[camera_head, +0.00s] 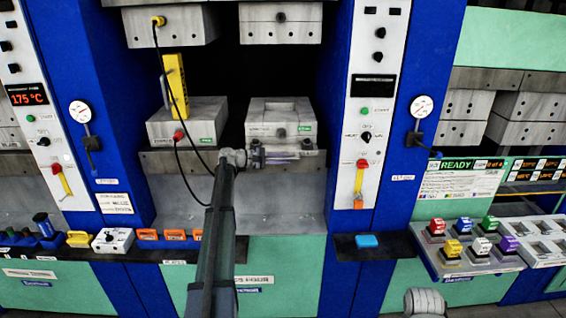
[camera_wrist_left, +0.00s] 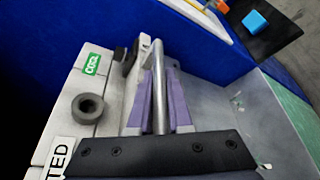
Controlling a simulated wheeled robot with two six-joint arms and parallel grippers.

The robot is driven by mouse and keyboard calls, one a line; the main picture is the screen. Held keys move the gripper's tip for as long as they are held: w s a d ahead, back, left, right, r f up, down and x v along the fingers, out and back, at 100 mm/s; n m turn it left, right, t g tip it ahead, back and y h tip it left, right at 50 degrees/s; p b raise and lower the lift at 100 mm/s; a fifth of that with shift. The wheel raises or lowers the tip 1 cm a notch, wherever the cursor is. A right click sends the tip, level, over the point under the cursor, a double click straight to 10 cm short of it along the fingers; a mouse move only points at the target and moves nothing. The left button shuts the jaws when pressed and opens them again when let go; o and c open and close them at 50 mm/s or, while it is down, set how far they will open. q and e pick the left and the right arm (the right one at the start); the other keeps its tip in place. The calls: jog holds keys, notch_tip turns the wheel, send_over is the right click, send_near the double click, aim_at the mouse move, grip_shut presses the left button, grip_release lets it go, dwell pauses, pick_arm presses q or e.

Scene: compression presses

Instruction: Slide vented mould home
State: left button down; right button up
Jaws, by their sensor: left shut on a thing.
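The vented mould (camera_head: 280,112) is a pale grey block with a recessed top and a green label, on the right side of the middle press's ledge. In the left wrist view, its pale front (camera_wrist_left: 78,110) carries a green COOL label, a white label ending in TED and a dark round knob. My left gripper (camera_head: 280,157) is at the mould's front. Its purple fingers (camera_wrist_left: 160,98) are shut on a metal bar handle (camera_wrist_left: 158,85), which shows between them. The bar's far attachment is partly hidden.
A second grey block (camera_head: 187,125) stands left of the mould, with a yellow meter (camera_head: 176,85) and cables above. Upper plates (camera_head: 280,25) hang overhead. Blue columns flank the press bay. A grey sloping apron (camera_head: 290,200) below the ledge is clear. A blue block (camera_head: 367,241) lies right.

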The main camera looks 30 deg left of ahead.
pick_arm(q)
jog(key=shift+s+r, duration=0.15)
jog(key=c, duration=1.3)
grip_release()
jog(key=o, duration=0.3)
jog(key=shift+s+d+r, duration=0.15)
jog(key=shift+s+r, duration=0.1)
jog(key=shift+s, duration=0.1)
jog(key=shift+o, duration=0.8)
jog(key=shift+w+f, duration=0.2)
jog(key=shift+s+r, duration=0.1)
jog(key=shift+s, duration=0.05)
jog(key=p+v, duration=0.1)
jog(key=v, duration=0.6)
jog(key=shift+s+a, duration=0.15)
jog(key=shift+a, duration=0.15)
